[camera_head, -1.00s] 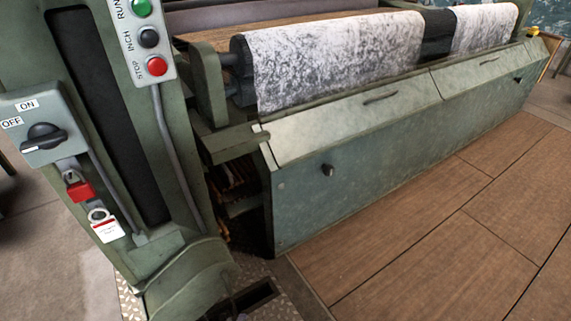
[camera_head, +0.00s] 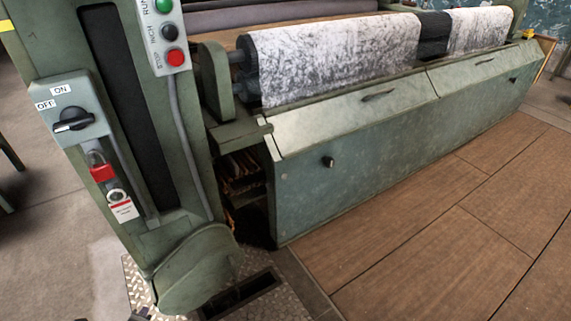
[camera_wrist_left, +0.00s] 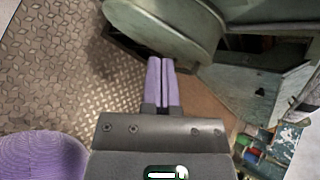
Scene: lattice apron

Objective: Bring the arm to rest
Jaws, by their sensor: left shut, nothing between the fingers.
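My left gripper (camera_wrist_left: 161,68) shows in the left wrist view with its two purple fingers together and nothing between them. The fingers point toward the rounded green foot (camera_wrist_left: 165,25) of a machine, over patterned metal floor plate. In the head view only a small part of the left gripper (camera_head: 145,311) shows at the bottom edge, below the same foot. My right gripper is in neither view.
The green machine (camera_head: 360,150) fills much of the head view, with a switch box (camera_head: 72,122) and push buttons (camera_head: 172,32) on its left post. Metal plate (camera_wrist_left: 55,75) lies by its foot. Brown floor panels (camera_head: 420,235) at right are clear.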

